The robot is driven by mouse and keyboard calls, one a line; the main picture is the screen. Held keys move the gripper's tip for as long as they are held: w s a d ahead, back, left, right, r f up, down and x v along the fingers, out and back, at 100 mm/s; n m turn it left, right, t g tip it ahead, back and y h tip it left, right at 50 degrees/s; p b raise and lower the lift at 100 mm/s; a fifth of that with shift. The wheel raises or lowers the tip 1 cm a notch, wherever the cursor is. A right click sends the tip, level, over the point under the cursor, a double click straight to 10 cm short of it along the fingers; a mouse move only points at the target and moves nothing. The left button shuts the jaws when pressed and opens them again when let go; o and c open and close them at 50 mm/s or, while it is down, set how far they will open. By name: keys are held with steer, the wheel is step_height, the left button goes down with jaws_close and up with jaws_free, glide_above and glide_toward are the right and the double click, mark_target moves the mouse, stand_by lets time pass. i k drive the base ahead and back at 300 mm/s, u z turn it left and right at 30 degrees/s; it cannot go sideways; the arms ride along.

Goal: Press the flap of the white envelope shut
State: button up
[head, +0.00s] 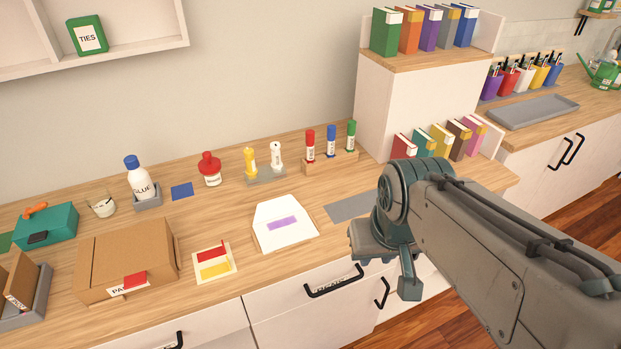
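The white envelope (290,238) lies on the wooden counter near its front edge. A purple strip crosses its middle. Its tapered flap (272,208) appears to lie open toward the wall. My gripper (385,268) is to the right of the envelope, above the counter's front edge, and apart from it. One dark finger hangs down. The other is hard to make out, so I cannot tell how wide it is. I see nothing held in it.
Left of the envelope lies a cream piece with red and yellow parts (213,264), then a cardboard box (125,258). Behind stand yellow and white bottles (263,161) and a wooden block with markers (331,163). A grey mat (349,207) lies to the right.

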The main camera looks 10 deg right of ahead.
mark_target(282, 206)
steer(key=z, duration=1.6)
steer(key=k, duration=1.1)
steer(key=u, duration=1.45)
steer(key=i, duration=1)
